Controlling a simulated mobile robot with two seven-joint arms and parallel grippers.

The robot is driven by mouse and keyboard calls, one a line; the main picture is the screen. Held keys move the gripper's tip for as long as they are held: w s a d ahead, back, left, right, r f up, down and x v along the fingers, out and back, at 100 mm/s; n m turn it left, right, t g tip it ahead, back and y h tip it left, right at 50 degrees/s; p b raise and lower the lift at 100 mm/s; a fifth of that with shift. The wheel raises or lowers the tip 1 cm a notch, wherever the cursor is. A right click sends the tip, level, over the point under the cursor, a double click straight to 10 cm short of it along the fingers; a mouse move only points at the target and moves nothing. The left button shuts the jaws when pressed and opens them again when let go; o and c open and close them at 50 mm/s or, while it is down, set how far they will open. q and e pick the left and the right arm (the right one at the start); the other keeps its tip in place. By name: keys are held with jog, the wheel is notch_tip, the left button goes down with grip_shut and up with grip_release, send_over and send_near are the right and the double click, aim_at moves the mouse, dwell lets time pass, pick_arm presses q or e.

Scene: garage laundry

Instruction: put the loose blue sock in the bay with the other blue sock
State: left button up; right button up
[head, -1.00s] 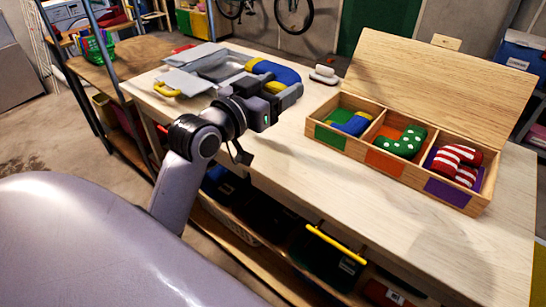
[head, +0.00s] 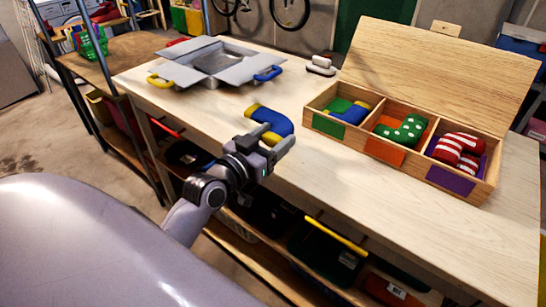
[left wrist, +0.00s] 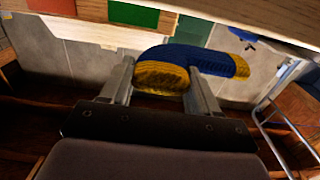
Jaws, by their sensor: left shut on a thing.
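The loose blue sock (head: 272,122), with yellow cuff and toe, is held in my left gripper (head: 280,147) in front of the wooden box. In the left wrist view the sock (left wrist: 200,58) sits between the two fingers (left wrist: 160,85), which are shut on it. The wooden box (head: 392,160) has three bays. The other blue sock (head: 347,112) lies in the left bay, behind a green label (head: 328,124). The held sock is apart from the box, to its left. My right gripper is not in view.
A green dotted sock (head: 403,132) is in the middle bay and a red-striped sock (head: 458,152) in the right bay. The box's lid (head: 440,75) stands open behind. A grey open crate (head: 215,62) and a white brush (head: 321,66) are on the table (head: 400,215).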

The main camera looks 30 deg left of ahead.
pick_arm(q)
jog(key=shift+f, duration=2.25)
jog(key=shift+f, duration=0.15)
jog(key=o, duration=1)
jog(key=shift+o, duration=0.2)
